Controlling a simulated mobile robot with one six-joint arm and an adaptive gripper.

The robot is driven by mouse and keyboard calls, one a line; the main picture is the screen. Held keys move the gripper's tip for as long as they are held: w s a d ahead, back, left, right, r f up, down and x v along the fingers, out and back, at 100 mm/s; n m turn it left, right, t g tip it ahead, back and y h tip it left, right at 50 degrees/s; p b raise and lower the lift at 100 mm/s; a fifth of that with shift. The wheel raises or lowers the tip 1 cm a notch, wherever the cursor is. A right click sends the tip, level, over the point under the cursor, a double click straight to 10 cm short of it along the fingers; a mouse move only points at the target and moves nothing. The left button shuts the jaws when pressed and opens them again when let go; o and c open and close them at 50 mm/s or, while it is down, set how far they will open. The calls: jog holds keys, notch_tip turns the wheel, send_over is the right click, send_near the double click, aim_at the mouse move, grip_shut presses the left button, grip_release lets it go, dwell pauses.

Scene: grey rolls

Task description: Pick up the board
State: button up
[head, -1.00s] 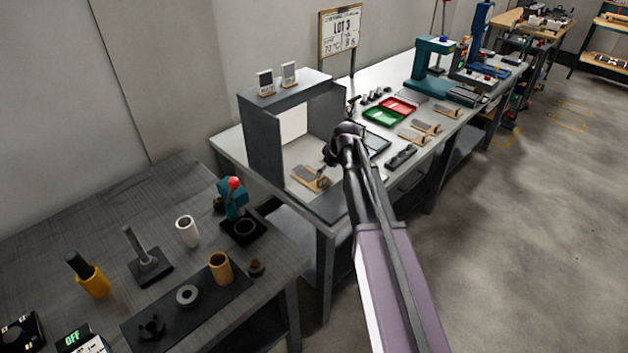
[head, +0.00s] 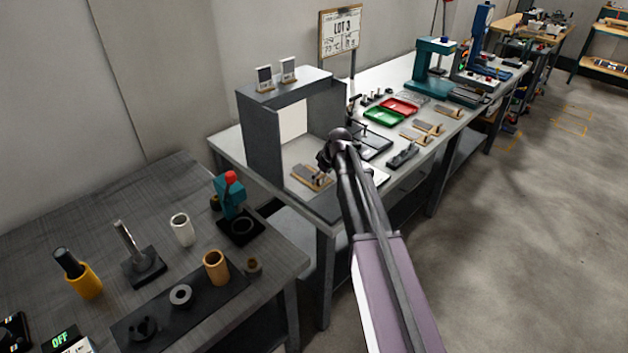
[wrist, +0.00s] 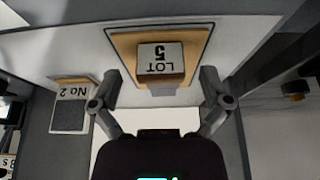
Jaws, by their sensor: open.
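The board (head: 312,178) is tan with a grey top and lies on the pale floor of the grey open-fronted booth. In the wrist view my gripper (wrist: 160,78) is open, with one finger on each side of the block. Nothing is held. Contact with the board cannot be told.
The booth (head: 262,140) has side walls and a roof around the board. Two small cards (head: 276,75) stand on its roof. Green (head: 383,117) and red trays (head: 400,106) and more boards (head: 420,130) lie to its right. A dark table (head: 190,280) with cylinders is at the left.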

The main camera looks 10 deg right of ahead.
dwell(0.4)
jog(key=c, duration=1.2)
jog(key=shift+r, duration=0.15)
jog(key=shift+c, duration=0.2)
notch_tip(320, 180, up, 3)
jog(key=p, duration=0.3)
jog(key=shift+r, duration=0.1)
jog(key=shift+s+r+p, duration=0.25)
jog(key=shift+r+p, duration=0.05)
jog(key=shift+p, duration=0.2)
jog(key=s, duration=0.5)
jog(key=s+d, duration=0.1)
jog(key=s, duration=0.4)
jog(key=s+r+p, duration=0.1)
jog(key=s, duration=0.4)
jog(key=shift+s+d, duration=0.25)
jog(key=shift+d, duration=0.05)
